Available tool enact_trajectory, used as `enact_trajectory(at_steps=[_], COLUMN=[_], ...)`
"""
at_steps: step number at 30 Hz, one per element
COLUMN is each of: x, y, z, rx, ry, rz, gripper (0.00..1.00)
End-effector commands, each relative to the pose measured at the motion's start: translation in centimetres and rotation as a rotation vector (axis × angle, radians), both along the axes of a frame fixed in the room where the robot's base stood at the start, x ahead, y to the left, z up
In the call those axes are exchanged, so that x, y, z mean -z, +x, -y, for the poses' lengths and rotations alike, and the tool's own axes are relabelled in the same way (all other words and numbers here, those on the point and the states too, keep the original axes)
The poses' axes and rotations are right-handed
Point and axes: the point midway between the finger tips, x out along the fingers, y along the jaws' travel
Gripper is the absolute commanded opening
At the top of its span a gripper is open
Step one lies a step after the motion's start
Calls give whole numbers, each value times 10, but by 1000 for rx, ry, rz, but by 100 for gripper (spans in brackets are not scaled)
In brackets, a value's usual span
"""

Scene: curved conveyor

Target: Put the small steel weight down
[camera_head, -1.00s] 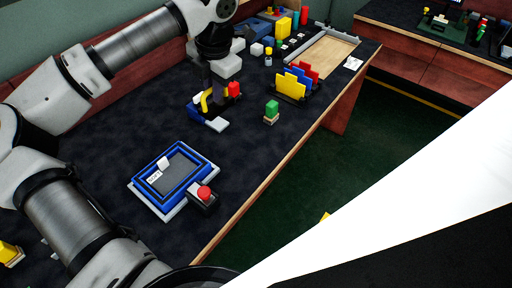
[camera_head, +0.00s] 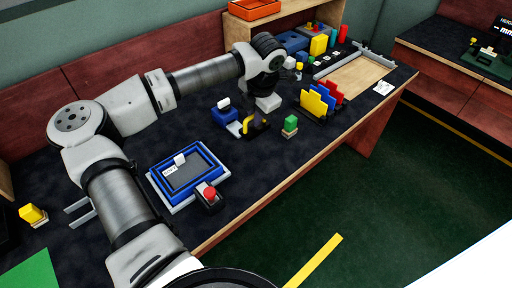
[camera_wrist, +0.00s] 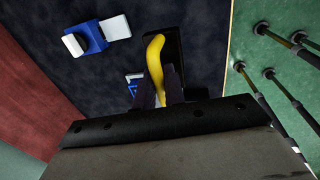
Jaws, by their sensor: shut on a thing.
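My gripper (camera_head: 265,115) is low over the dark workbench, beside a black stand with a curved yellow piece (camera_head: 248,125). In the wrist view its two dark fingers (camera_wrist: 160,90) are close together, in front of the yellow piece (camera_wrist: 155,60). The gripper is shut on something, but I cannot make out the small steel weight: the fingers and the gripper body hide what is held. A blue block with a white piece on top (camera_head: 225,113) is left of the gripper. It also shows in the wrist view (camera_wrist: 90,35), next to a pale plate (camera_wrist: 115,27).
A blue-rimmed tray (camera_head: 185,172) with a label stands at the front left, with a red button box (camera_head: 209,195) beside it. Bare bench lies between the tray and green block.

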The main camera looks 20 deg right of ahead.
Motion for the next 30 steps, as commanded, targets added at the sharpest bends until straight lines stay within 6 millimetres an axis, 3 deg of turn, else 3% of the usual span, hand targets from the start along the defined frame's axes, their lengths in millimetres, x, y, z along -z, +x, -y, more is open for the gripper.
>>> enact_trajectory(at_steps=[10,20,27,30], x=[76,103,134,136], y=[-1,0,0,0], z=[1,0,1,0], rx=[-1,-1,-1,-1], ry=[-2,-1,-1,-2], rz=[-1,-1,0,2], gripper=[0,0,0,0])
